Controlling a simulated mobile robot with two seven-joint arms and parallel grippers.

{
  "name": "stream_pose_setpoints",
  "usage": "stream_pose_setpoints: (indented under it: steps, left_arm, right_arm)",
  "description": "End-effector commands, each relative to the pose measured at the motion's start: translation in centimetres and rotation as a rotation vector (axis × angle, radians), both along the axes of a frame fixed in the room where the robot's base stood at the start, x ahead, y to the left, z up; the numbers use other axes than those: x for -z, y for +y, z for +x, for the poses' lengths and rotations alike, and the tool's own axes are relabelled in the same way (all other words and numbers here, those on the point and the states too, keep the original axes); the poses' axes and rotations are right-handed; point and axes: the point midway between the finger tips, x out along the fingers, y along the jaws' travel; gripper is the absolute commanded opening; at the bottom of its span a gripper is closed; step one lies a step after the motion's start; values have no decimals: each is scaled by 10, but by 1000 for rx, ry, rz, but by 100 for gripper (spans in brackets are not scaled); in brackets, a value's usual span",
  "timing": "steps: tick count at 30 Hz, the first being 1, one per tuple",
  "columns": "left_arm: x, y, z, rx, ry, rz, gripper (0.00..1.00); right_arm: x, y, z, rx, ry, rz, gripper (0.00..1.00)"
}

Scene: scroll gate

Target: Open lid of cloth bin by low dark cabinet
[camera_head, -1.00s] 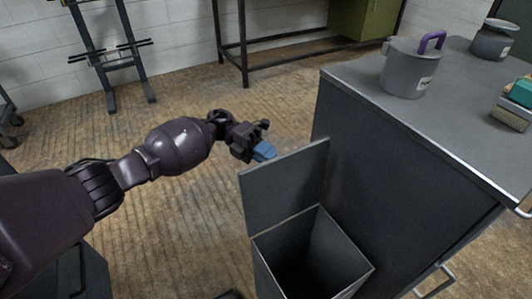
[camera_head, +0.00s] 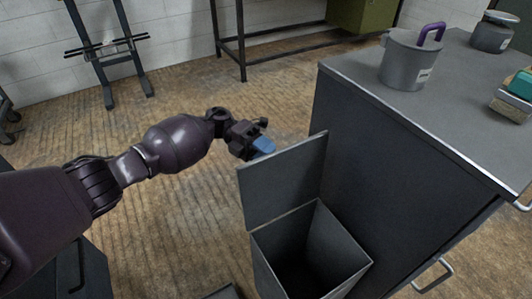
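The cloth bin (camera_head: 335,256) is a dark grey open-topped box standing on the floor against the side of the low dark cabinet (camera_head: 385,150). Its lid (camera_head: 283,182) stands raised, close to upright, at the bin's far edge, and the dark inside of the bin shows. My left gripper (camera_head: 262,148) is just behind the lid's top edge, on its far left side. Its blue fingertips show, but I cannot tell whether they are apart or touch the lid. My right gripper is not in view.
On the cabinet top stand a grey pot (camera_head: 410,60) with a purple handle, a second grey pot (camera_head: 493,32) and a teal-topped block (camera_head: 520,85). A dark rack (camera_head: 110,50) and a metal-legged table (camera_head: 240,45) stand by the wall. Floor (camera_head: 180,210) left of the bin is open.

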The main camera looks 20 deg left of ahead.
Motion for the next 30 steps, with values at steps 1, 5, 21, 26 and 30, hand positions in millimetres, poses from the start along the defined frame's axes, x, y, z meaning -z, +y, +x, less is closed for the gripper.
stream_pose_setpoints:
  steps: [1,5,21,26,30]
  left_arm:
    - [2,0,-1,1,3,2,40]
    - [0,0,0,1,1,1,40]
    - [-4,18,6,-3,-2,1,40]
    - [-6,46,14,-3,-1,1,40]
    - [-8,70,20,-2,1,1,40]
  right_arm:
    - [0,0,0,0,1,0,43]
    - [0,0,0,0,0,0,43]
    - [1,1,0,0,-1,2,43]
    - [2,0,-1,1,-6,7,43]
    - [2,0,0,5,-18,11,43]
